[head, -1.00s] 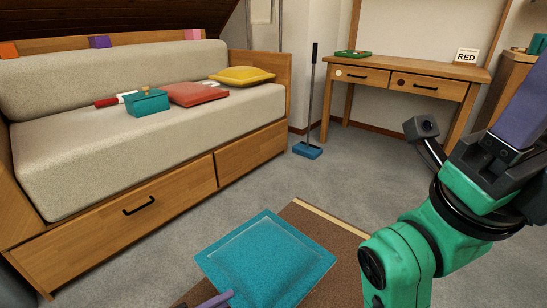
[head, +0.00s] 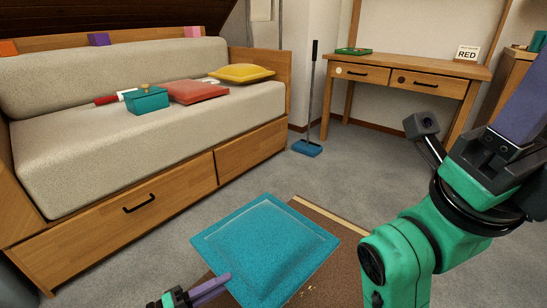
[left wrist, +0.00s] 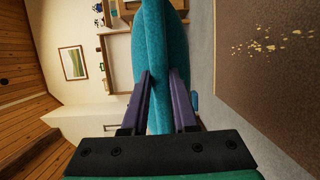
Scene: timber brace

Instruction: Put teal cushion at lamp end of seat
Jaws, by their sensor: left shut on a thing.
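The teal cushion (head: 265,245) is in the lower middle of the head view, above the floor and a brown mat. My left gripper (head: 215,286) is shut on its near left edge. In the left wrist view the cushion (left wrist: 158,45) stands between the two purple fingers of the gripper (left wrist: 161,82). The seat (head: 150,140) is a beige daybed at the left. On it lie a red cushion (head: 197,92) and a yellow cushion (head: 242,73). My right gripper (head: 520,105) is at the right edge, partly cut off, its jaw opening unclear. I see no lamp.
A teal box (head: 146,100) and a red-handled tool (head: 107,100) lie on the seat beside the red cushion. A brown mat (head: 335,232) with pale crumbs lies on the floor. A blue-headed broom (head: 307,148) stands by the wall, near a wooden desk (head: 400,70).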

